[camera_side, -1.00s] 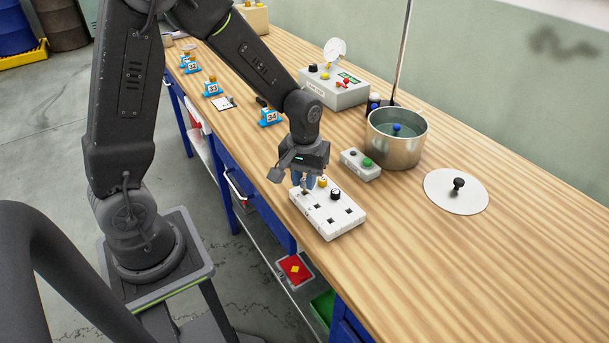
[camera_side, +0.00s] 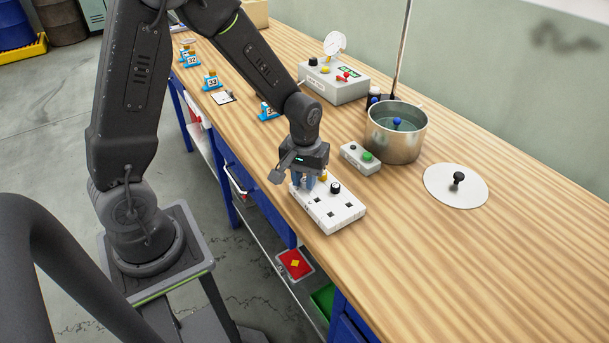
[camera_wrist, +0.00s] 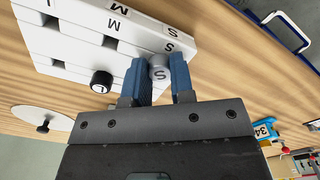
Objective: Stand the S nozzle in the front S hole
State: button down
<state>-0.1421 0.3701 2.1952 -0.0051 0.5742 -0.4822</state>
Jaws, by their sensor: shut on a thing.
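The S nozzle (camera_wrist: 159,70), grey with an S on its top, is between the two blue fingers of my gripper (camera_wrist: 160,82) in the wrist view. My gripper is shut on it. In the side view my gripper (camera_side: 308,184) is low over the far-left end of the white nozzle block (camera_side: 334,213). The block also shows in the wrist view (camera_wrist: 75,40), with M and S labels along its edge. The fingers hide the S holes, so I cannot tell whether the nozzle tip is in one.
Several holes are empty. A button box (camera_side: 360,158), a metal pot (camera_side: 397,135) and a white lid (camera_side: 456,187) are nearby. Bench at right is clear.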

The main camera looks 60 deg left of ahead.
jog(key=c, duration=0.9)
grip_release()
jog(key=shift+r, duration=3.4)
jog(key=shift+r, duration=0.1)
